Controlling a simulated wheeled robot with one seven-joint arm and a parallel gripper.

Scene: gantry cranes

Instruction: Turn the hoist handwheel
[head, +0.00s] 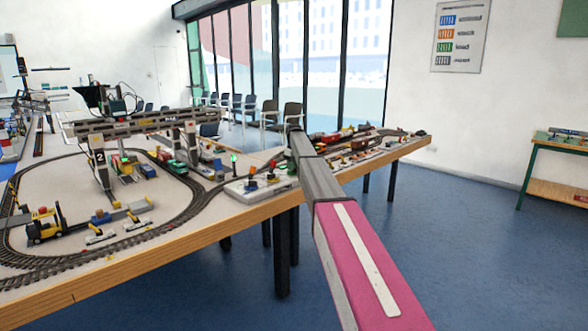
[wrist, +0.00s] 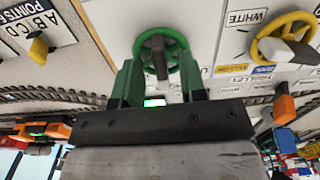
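In the wrist view a green handwheel (wrist: 163,45) with a dark grey bar stands on a white panel, just ahead of my gripper (wrist: 160,78). My two green fingers are apart, one on each side of the lower end of the bar. I see nothing clamped between them; whether they touch the wheel I cannot tell. A yellow handwheel (wrist: 286,42) is on the panel to the right, among labels. Which wheel is the hoist's I cannot read. In the head view the white control panel (head: 245,190) sits at the table's near edge, its controls too small to tell apart.
A points panel (wrist: 38,25) with a yellow lever is at the left of the wrist view.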

